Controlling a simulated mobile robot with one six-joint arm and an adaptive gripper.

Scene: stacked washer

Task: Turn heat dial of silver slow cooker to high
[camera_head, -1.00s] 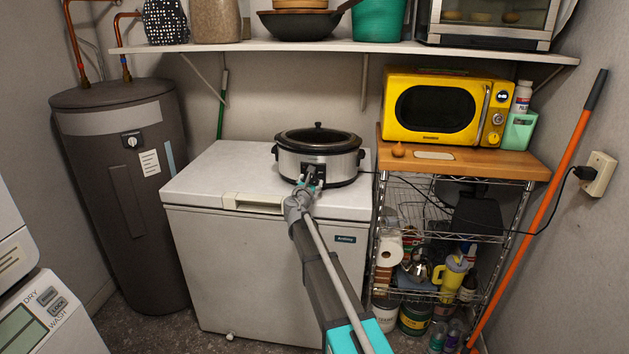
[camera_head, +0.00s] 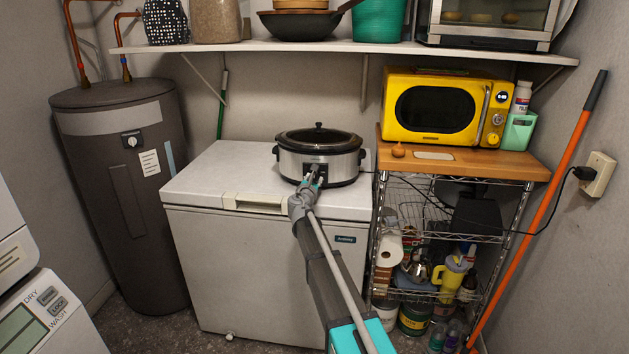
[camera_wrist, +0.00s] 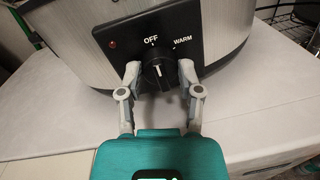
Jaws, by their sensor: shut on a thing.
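The silver slow cooker (camera_head: 305,163) with a black lid stands on the white chest freezer in the head view. Its body (camera_wrist: 65,50) also fills the top of the wrist view. The black heat dial (camera_wrist: 158,72) sits on a black front panel (camera_wrist: 121,37) with the words OFF and WARM above it and a small red light at left. Other markings are not visible. My gripper (camera_wrist: 160,78) has its two grey fingers on either side of the dial, shut on it. In the head view my gripper (camera_head: 316,173) reaches the cooker's front, and the dial is hidden there.
The freezer's top (camera_head: 225,165) is clear left of the cooker. A wire rack (camera_head: 450,233) at right carries a yellow microwave (camera_head: 433,107) on its wooden top. A white shelf (camera_head: 330,46) hangs above. A black cord runs from the cooker toward the wall outlet (camera_head: 596,173).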

